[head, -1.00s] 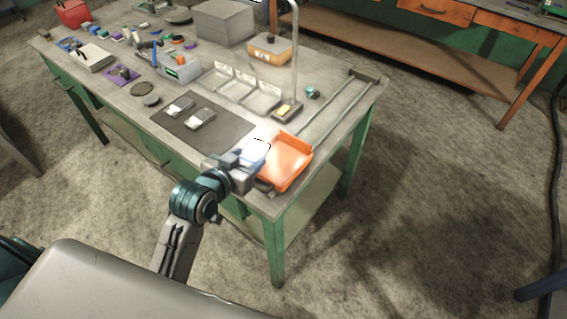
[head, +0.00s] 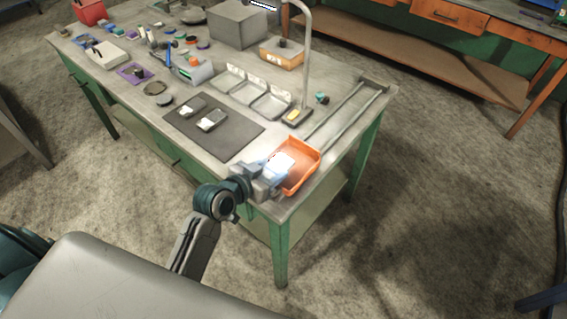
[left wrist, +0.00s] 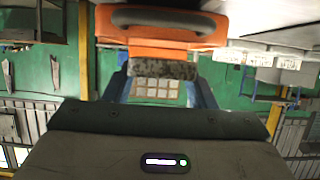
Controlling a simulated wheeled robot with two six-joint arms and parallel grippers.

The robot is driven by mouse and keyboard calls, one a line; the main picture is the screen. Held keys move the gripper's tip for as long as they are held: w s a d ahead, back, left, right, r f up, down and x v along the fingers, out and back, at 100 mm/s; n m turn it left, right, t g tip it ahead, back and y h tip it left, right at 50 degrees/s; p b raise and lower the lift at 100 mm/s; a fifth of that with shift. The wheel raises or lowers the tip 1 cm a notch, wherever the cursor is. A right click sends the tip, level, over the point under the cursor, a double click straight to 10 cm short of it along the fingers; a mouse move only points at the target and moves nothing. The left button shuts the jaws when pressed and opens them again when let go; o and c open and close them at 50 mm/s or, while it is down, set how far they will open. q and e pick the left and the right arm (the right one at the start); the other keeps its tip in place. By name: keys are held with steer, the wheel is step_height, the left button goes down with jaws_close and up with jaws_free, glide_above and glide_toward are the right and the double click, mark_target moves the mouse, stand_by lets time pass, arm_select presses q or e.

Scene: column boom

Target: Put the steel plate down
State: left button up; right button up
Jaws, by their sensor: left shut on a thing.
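My left gripper (head: 276,167) is at the table's near right corner, at the left side of an orange tray (head: 304,163). In the left wrist view, its two blue fingers (left wrist: 161,84) are shut on a dark, speckled slab, which I take to be the steel plate (left wrist: 162,69). The orange tray (left wrist: 150,40) shows just beyond the plate. In the head view, glare and the gripper hide most of the plate; I cannot tell whether it touches the tray. My right gripper is not in view.
A dark mat (head: 232,140) with two small pale-topped pieces lies left of the gripper. Several grey bins (head: 250,92), a lamp post (head: 307,60) and two rails (head: 345,112) are behind. A grey box (head: 238,25) stands at the back.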

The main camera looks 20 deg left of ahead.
mark_target(283, 165)
arm_select(q)
steer(key=w, duration=0.1)
steer(key=w+d, duration=0.1)
steer(key=w, duration=0.1)
steer(key=w+p, duration=0.1)
steer(key=shift+w+d+f, duration=0.1)
steer(key=shift+w+d, duration=0.05)
steer(key=shift+d, duration=0.15)
steer(key=shift+w+d, duration=0.15)
steer(key=shift+w, duration=0.15)
step_height(283, 165, down, 2)
steer(key=shift+f+p, duration=0.25)
steer(key=shift+p, duration=0.35)
steer(key=shift+f, duration=0.55)
steer(key=o, duration=1)
steer(key=shift+f, duration=0.25)
steer(key=o, duration=0.4)
steer(key=shift+s, duration=0.1)
steer(key=shift+o, duration=0.2)
steer(key=shift+r, duration=0.1)
